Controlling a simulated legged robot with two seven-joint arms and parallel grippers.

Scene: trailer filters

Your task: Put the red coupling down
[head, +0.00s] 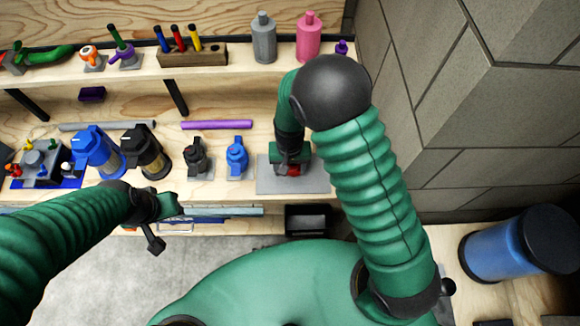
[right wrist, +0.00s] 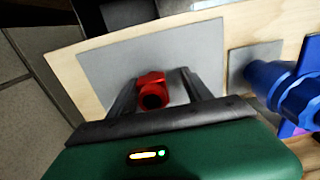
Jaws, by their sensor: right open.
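The red coupling (right wrist: 151,92) stands on the grey mat (right wrist: 185,42) in the right wrist view. In the head view the red coupling (head: 294,169) is partly hidden under my right gripper (head: 291,162), on the grey mat (head: 318,182) at the bench's right part. My right gripper (right wrist: 160,92) is open, its two fingers on either side of the coupling. I cannot tell whether either finger touches it. My left gripper (head: 156,232) is at the left, in front of the bench edge and away from the coupling; its jaws are too unclear to judge.
A blue fitting (head: 237,157) stands just left of the grey mat, and shows close by in the right wrist view (right wrist: 280,84). A dark fitting (head: 197,157) and larger blue (head: 97,150) and black filter units (head: 146,150) stand further left. A shelf (head: 130,72) runs above the bench.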

